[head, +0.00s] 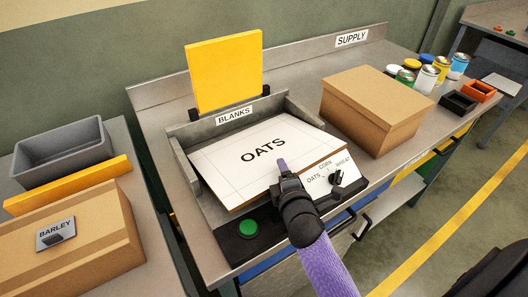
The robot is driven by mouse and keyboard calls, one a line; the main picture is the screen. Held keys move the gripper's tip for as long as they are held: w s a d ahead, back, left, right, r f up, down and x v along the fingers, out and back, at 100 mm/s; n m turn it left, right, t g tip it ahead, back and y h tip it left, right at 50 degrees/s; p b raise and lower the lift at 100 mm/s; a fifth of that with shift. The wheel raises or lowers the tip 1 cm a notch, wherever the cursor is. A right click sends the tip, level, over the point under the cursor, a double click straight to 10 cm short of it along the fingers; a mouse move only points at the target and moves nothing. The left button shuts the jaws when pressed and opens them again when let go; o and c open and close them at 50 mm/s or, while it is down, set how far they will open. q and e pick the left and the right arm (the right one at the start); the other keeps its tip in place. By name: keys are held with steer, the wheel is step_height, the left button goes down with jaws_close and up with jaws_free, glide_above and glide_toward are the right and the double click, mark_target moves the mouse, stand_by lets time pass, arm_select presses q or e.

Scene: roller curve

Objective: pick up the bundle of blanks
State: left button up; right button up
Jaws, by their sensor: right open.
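The bundle of blanks (237,168) is a flat white stack with a brown lower edge, printed OATS. It lies in the grey metal tray (184,163) labelled BLANKS. My right gripper (283,170) comes in from the bottom on a purple arm and is at the bundle's front edge. One finger shows over the white face; the other finger is hidden, and I cannot tell whether it touches the bundle. The right gripper is open. My left gripper is not in view.
In front of the tray are a green button (248,230) and a selector panel (328,178) marked OATS, CORN, WHEAT. A yellow board (224,72) stands behind. A brown carton (374,108) and several cans stand right. A BARLEY carton (95,255) sits left.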

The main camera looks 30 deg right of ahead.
steer(key=c, duration=0.8)
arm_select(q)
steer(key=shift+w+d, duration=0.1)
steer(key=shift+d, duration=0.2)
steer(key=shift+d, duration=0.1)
